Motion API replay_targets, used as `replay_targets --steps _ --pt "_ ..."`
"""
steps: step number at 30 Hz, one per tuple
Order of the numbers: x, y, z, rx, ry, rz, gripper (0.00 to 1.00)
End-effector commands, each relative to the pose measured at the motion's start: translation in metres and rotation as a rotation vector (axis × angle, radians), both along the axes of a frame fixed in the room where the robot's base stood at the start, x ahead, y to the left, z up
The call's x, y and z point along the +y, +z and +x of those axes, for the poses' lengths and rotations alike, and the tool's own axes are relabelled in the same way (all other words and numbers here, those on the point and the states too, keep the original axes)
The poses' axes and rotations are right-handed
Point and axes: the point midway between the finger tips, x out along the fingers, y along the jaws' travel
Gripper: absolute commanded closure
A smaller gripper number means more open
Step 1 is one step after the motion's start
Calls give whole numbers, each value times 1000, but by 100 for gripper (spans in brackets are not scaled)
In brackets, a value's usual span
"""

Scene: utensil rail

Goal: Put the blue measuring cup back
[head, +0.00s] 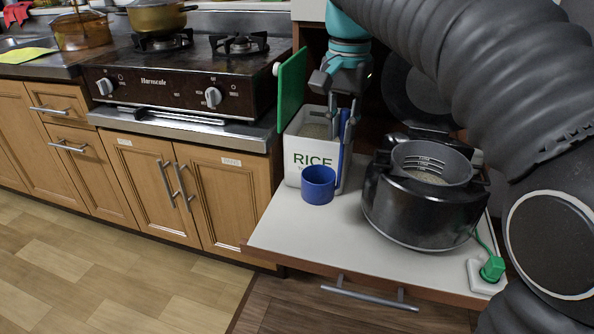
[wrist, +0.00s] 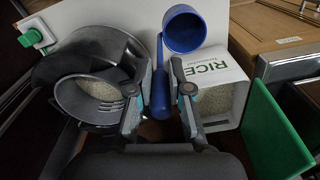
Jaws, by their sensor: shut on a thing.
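The blue measuring cup (head: 318,185) is at the front of the white RICE box (head: 303,158), its bowl beside or just above the white shelf; I cannot tell if it touches. My gripper (head: 342,115) points down and is shut on the cup's long blue handle. In the wrist view the handle (wrist: 159,85) lies between the fingertips of my gripper (wrist: 158,105), and the cup's bowl (wrist: 184,30) extends beyond them. The box also shows in the wrist view (wrist: 225,70), open, with rice inside. Its green lid (head: 292,92) stands upright on the left.
A black rice cooker (head: 415,212) stands open to the right, with a dark pot (head: 430,160) holding grain in it. A green plug (head: 492,268) sits in a white socket at the shelf's right edge. The white shelf (head: 320,238) is bare at the front. A stove (head: 185,80) is at left.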

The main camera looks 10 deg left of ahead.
Motion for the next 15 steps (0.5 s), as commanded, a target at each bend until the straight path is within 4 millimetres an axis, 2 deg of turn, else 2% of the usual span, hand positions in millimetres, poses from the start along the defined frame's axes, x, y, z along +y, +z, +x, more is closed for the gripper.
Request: replay_targets --steps 3,9,15 --pt "25 -16 3 2 4 -1 100" --pt "61 -37 7 1 4 -1 100" --pt "77 -46 9 0 3 -1 100"
